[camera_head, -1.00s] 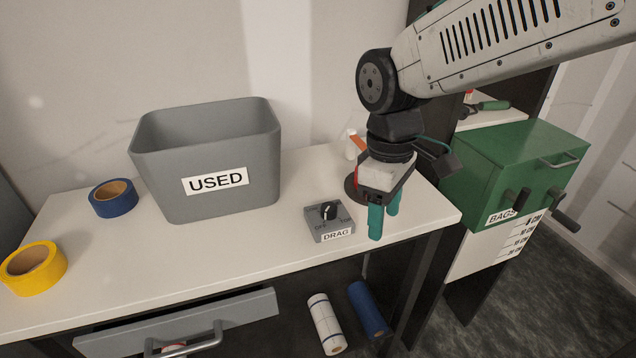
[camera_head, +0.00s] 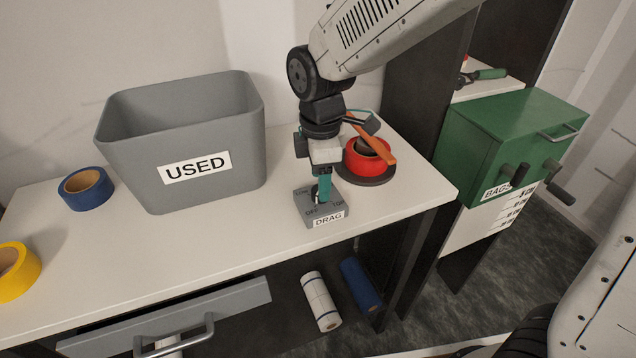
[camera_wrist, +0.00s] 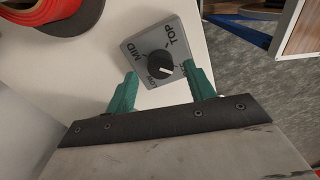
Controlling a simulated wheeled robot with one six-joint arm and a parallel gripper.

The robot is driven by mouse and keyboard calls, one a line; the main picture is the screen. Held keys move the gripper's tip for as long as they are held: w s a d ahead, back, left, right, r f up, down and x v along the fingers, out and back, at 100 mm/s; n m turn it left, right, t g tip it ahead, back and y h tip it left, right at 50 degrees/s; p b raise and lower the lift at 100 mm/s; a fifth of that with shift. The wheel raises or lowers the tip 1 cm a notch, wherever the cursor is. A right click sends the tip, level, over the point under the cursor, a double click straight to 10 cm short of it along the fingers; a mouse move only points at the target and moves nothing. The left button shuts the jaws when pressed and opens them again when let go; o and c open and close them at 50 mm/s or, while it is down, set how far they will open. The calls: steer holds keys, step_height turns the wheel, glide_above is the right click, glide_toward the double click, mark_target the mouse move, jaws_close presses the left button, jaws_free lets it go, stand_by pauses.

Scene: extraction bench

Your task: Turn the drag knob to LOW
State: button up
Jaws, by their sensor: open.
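The drag knob box (camera_head: 327,218) is a small grey box labelled DRAG on the white bench top. Its round black knob (camera_wrist: 159,65) shows in the wrist view, with TOP, MID and LOW lettered around it. The knob's white pointer mark is turned to the right in that view, towards a label partly hidden by a finger; the head view reads OFF on the box. My gripper (camera_head: 321,197) is over the box, pointing down. In the wrist view its teal fingers (camera_wrist: 160,71) are open, one on each side of the knob; I cannot tell whether they touch it.
A red tape roll (camera_head: 367,157) with an orange-handled tool lies on a dark disc just right of my gripper. The grey USED bin (camera_head: 190,185) stands to the left. Blue tape (camera_head: 86,189) and yellow tape (camera_head: 17,270) lie farther left. A green BAGS box (camera_head: 530,140) is at right.

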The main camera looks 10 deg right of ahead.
steer(key=shift+f, duration=1.1)
steer(key=c, duration=1)
steer(key=shift+s, duration=0.1)
steer(key=shift+m, duration=0.4)
steer(key=m, duration=0.3)
steer(key=shift+m, duration=0.4)
steer(key=m, duration=0.4)
steer(key=shift+m, duration=0.3)
steer(key=m, duration=0.4)
steer(key=shift+m, duration=2.2)
